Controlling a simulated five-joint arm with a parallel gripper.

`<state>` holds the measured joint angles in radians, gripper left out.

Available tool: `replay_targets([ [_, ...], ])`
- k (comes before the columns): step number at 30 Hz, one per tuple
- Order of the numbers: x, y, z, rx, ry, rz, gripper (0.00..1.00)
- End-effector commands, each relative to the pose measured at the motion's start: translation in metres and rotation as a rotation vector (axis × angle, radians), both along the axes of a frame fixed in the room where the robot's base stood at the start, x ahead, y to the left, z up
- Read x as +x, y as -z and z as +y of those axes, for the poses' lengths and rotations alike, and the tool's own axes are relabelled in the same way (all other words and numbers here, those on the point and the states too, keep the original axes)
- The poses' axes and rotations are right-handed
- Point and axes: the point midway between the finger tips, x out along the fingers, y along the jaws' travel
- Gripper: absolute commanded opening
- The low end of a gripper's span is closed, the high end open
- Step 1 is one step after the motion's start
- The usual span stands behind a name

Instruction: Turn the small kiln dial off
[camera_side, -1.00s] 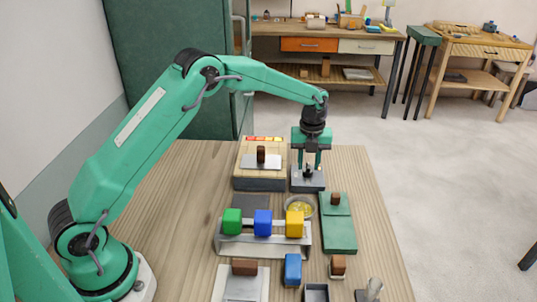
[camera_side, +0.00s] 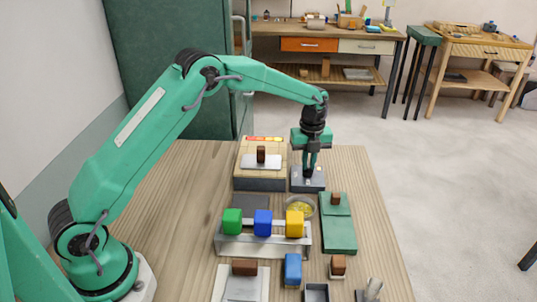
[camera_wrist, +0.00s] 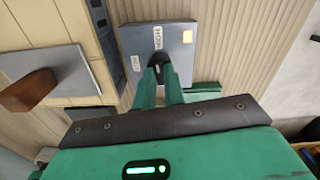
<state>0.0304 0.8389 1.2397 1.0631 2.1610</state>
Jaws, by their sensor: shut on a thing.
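The small kiln dial is a dark knob (camera_wrist: 160,66) on a grey control box (camera_wrist: 178,52), which lies on the table and also shows in the side view (camera_side: 297,186). My gripper (camera_wrist: 161,78) points down over the box and is shut on the knob, with a finger on each side. In the side view my gripper (camera_side: 308,172) hides most of the knob. The box has a white label near its middle and a smaller one at its left edge. I cannot tell which mark the knob points to.
A wooden-topped box with a grey plate and brown handle (camera_side: 261,156) stands close on the left. A rack (camera_side: 240,245) holds green, blue and yellow blocks.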

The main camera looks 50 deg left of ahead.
Motion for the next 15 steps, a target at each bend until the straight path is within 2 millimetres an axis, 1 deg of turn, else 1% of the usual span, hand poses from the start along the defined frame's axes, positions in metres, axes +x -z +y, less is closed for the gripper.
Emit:
replay_targets([
  [15, 0.0001, -0.0013, 0.0003, 0.000, -0.458, 0.000, 0.00],
])
